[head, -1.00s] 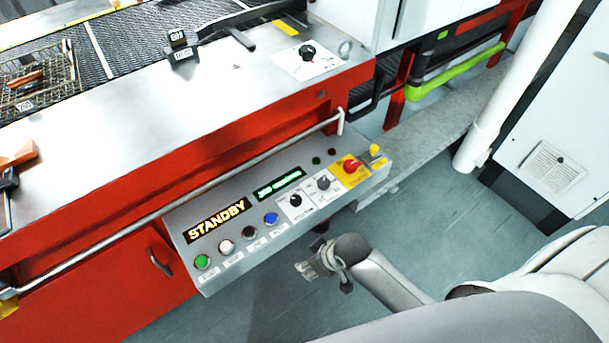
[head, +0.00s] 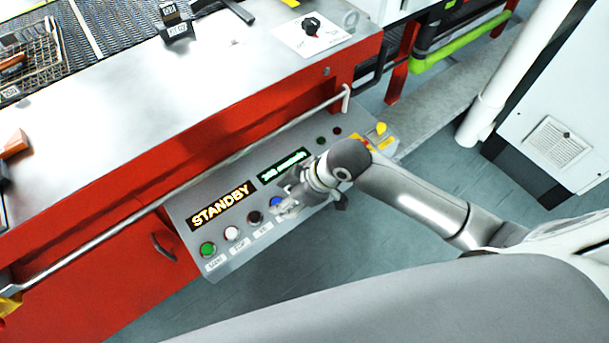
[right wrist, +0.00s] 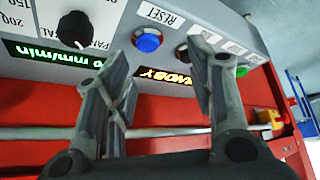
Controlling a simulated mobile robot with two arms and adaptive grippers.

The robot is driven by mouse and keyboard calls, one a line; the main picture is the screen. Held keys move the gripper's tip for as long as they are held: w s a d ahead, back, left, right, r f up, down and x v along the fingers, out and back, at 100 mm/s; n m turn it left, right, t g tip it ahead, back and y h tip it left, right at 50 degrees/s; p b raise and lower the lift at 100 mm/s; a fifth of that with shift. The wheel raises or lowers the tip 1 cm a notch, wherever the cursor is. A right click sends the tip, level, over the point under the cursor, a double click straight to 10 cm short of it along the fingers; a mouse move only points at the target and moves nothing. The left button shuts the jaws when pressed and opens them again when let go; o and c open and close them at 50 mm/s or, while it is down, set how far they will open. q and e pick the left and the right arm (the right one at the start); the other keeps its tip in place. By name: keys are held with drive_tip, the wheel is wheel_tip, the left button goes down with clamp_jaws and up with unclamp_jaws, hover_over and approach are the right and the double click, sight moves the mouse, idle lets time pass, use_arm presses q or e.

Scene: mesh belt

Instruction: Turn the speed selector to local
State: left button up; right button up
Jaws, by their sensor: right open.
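A black selector knob (right wrist: 73,28) sits on the grey control panel (head: 215,262), at the upper left of the right wrist view. Lettering beside it is partly cut off, with "200" and "150" further left. I cannot read its setting. In the head view, my right gripper (head: 287,207) and arm hide the panel's knobs. In the right wrist view, my right gripper (right wrist: 157,62) is open and empty. The knob lies just left of its left finger, and a blue button (right wrist: 148,40) shows between the fingers.
A lit STANDBY display (head: 221,206) and green (head: 208,249) and white (head: 232,233) buttons are on the panel. A metal rail (head: 150,232) runs along the red machine front above it. Another black knob (head: 311,24) sits on the machine top. The floor in front is clear.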

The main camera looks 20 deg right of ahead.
drive_tip(key=w+d+r+n+g+h, duration=0.1)
drive_tip(key=w+d+r+n+g, duration=0.2)
drive_tip(key=d+r, duration=0.5)
drive_tip(key=shift+t, duration=0.5)
drive_tip(key=x, duration=0.4)
drive_tip(key=d+x, duration=0.1)
drive_tip(key=x, duration=0.2)
drive_tip(key=w+d+x, duration=0.1)
drive_tip(key=x, duration=0.3)
drive_tip(key=shift+w+a+f, duration=0.1)
drive_tip(key=shift+f, duration=0.6)
use_arm(q)
drive_tip(key=shift+w, duration=1)
